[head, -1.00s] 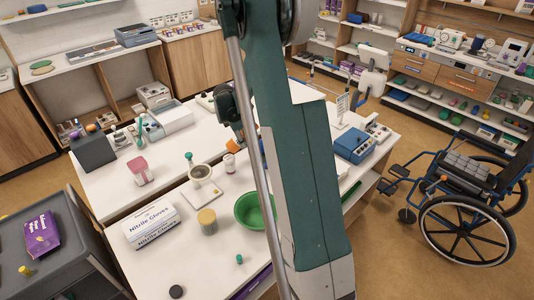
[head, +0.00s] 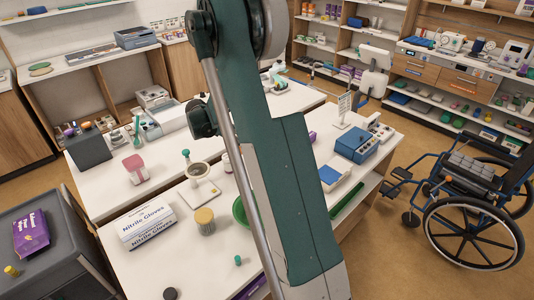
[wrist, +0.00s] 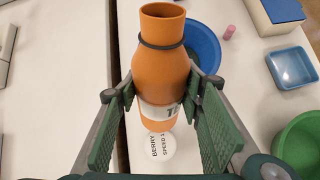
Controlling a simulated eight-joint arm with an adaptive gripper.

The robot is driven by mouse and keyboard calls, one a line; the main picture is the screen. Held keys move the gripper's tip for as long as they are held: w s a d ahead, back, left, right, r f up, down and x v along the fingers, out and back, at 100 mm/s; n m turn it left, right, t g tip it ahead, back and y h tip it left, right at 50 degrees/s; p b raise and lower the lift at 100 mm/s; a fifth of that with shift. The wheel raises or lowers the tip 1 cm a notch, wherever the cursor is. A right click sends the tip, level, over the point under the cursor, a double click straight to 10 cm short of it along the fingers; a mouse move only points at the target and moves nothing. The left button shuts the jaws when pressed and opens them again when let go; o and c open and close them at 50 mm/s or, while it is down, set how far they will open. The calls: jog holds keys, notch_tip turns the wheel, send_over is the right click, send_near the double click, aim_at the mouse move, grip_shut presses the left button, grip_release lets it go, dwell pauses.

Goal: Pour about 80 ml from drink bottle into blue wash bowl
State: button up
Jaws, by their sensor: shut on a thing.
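An orange drink bottle (wrist: 162,75) with a dark ring round its neck and a white label stands between the fingers of my gripper (wrist: 160,90) in the wrist view. My gripper is shut on it. The bottle looks upright, its open mouth towards the camera. The blue wash bowl (wrist: 206,45) is on the white table just beyond and right of the bottle, partly hidden by it. In the head view my arm hides the gripper, the bottle and the blue bowl.
A green bowl (wrist: 302,145) is at the right, also behind my arm in the head view (head: 239,212). A blue tray (wrist: 292,68), a pink item (wrist: 229,32) and a white lettered round top (wrist: 158,148) are near. A glove box (head: 147,225) stands front left.

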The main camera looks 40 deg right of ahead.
jog(key=shift+a+r+h+b, duration=0.1)
jog(key=shift+r+h+b, duration=0.3)
jog(key=g+h+b, duration=0.1)
jog(key=h+b, duration=0.1)
jog(key=shift+a+b, duration=0.1)
jog(key=shift+b, duration=0.25)
jog(key=shift+f+n+g+h+b, duration=0.3)
jog(key=shift+f+h+b, duration=0.45)
jog(key=shift+b, duration=0.8)
